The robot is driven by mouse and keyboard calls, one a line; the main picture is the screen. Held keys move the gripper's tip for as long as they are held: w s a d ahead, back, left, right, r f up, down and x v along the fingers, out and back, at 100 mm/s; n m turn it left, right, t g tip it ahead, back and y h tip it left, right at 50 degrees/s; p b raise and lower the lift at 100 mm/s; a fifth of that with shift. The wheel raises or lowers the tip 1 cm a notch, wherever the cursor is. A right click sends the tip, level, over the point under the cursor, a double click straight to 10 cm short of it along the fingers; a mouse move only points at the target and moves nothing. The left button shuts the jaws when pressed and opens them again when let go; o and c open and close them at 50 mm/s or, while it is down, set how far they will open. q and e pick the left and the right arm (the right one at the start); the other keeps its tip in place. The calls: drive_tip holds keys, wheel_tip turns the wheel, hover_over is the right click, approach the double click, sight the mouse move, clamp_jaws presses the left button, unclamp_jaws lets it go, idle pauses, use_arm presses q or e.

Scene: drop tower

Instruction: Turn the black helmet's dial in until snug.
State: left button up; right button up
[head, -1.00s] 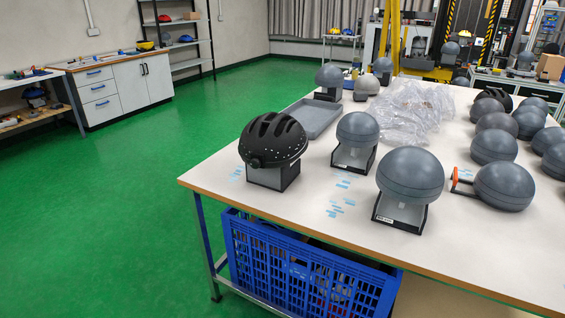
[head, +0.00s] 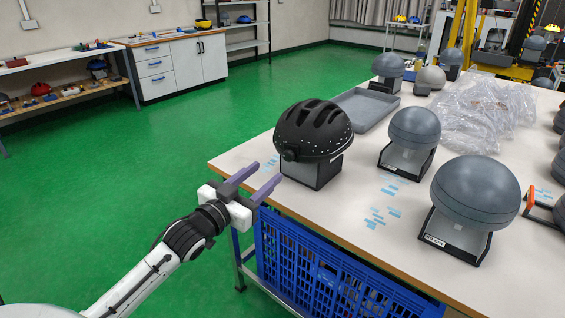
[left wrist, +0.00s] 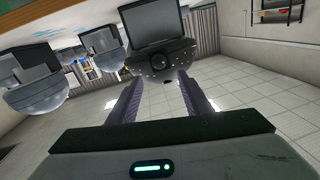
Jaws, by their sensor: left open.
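The black helmet (head: 316,124) sits on a headform in an open-sided stand on the near left corner of the table. Its round dial (head: 290,154) shows on the side facing my left arm. My left gripper (head: 269,170) is open and empty, with its two purple fingers pointing at the dial from just off the table edge. In the left wrist view, which looks upside down, the dial (left wrist: 160,61) lies beyond the fingertips, roughly midway between them, and a gap seems to remain. My right gripper is not in view.
Grey headforms on stands (head: 409,140) (head: 474,196) stand to the right on the table (head: 336,222). A grey tray (head: 364,108) and clear plastic wrapping (head: 484,115) lie behind. A blue crate (head: 330,270) is under the table. The green floor on the left is clear.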

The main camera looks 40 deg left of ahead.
sight(287, 156)
use_arm(q)
drive_tip(key=w, duration=0.9)
drive_tip(key=shift+w+a+f, duration=0.1)
drive_tip(key=shift+a, duration=0.1)
drive_tip(key=c, duration=1.1)
